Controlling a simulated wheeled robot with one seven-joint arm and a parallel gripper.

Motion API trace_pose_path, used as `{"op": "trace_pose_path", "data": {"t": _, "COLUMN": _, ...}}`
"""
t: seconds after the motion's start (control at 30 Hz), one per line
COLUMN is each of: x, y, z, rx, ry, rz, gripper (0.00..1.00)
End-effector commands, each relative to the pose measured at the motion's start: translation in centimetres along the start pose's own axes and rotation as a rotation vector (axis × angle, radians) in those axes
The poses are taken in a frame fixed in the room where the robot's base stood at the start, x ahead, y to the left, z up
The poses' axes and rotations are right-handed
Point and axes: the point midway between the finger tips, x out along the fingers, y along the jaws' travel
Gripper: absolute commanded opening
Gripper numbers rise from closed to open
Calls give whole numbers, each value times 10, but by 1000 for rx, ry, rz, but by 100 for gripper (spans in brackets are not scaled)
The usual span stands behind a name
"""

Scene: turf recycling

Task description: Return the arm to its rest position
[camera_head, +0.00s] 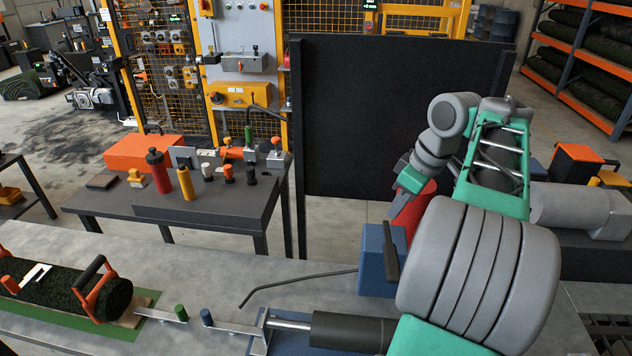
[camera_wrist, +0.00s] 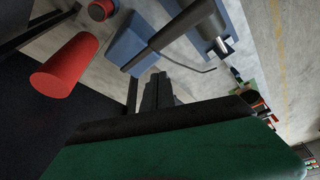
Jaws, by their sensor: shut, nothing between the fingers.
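My arm is folded up at the right of the head view, its grey and green links bent over the bench. A small green part of my wrist shows there, just above a red cylinder (camera_head: 408,210); my fingers cannot be made out in that view. In the wrist view my gripper (camera_wrist: 157,88) shows as two dark fingers close together, shut and empty. The red cylinder (camera_wrist: 64,66) is at upper left in that view, apart from the fingers. A blue block (camera_wrist: 130,46) with a dark lever lies beyond the fingertips.
The blue block (camera_head: 378,262) stands on the grey bench below my wrist, with a bent rod (camera_head: 298,279) reaching left. A black panel (camera_head: 395,115) stands behind. A dark table (camera_head: 190,204) with bottles is at left. A turf roll (camera_head: 65,285) lies on a green mat.

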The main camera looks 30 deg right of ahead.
Motion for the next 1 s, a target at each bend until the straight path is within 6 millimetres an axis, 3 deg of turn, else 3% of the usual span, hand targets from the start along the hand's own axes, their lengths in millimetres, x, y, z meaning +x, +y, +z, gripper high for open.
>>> {"op": "trace_pose_path", "data": {"t": 0.07, "x": 4, "y": -17, "z": -21, "rx": 14, "ry": 8, "rz": 0, "gripper": 0}}
{"op": "trace_pose_path", "data": {"t": 0.13, "x": 14, "y": -48, "z": -51, "rx": 53, "ry": 19, "rz": 1, "gripper": 0}}
{"op": "trace_pose_path", "data": {"t": 0.2, "x": 28, "y": -95, "z": -81, "rx": 112, "ry": 31, "rz": 6, "gripper": 0}}
{"op": "trace_pose_path", "data": {"t": 0.27, "x": 40, "y": -139, "z": -96, "rx": 171, "ry": 41, "rz": 20, "gripper": 0}}
{"op": "trace_pose_path", "data": {"t": 0.3, "x": 50, "y": -167, "z": -100, "rx": 211, "ry": 45, "rz": 31, "gripper": 0}}
{"op": "trace_pose_path", "data": {"t": 0.4, "x": 72, "y": -222, "z": -89, "rx": 300, "ry": 56, "rz": 70, "gripper": 0}}
{"op": "trace_pose_path", "data": {"t": 0.5, "x": 89, "y": -252, "z": -68, "rx": 363, "ry": 66, "rz": 112, "gripper": 0}}
{"op": "trace_pose_path", "data": {"t": 0.67, "x": 102, "y": -265, "z": -48, "rx": 407, "ry": 74, "rz": 147, "gripper": 0}}
{"op": "trace_pose_path", "data": {"t": 1.0, "x": 103, "y": -265, "z": -47, "rx": 411, "ry": 70, "rz": 149, "gripper": 0}}
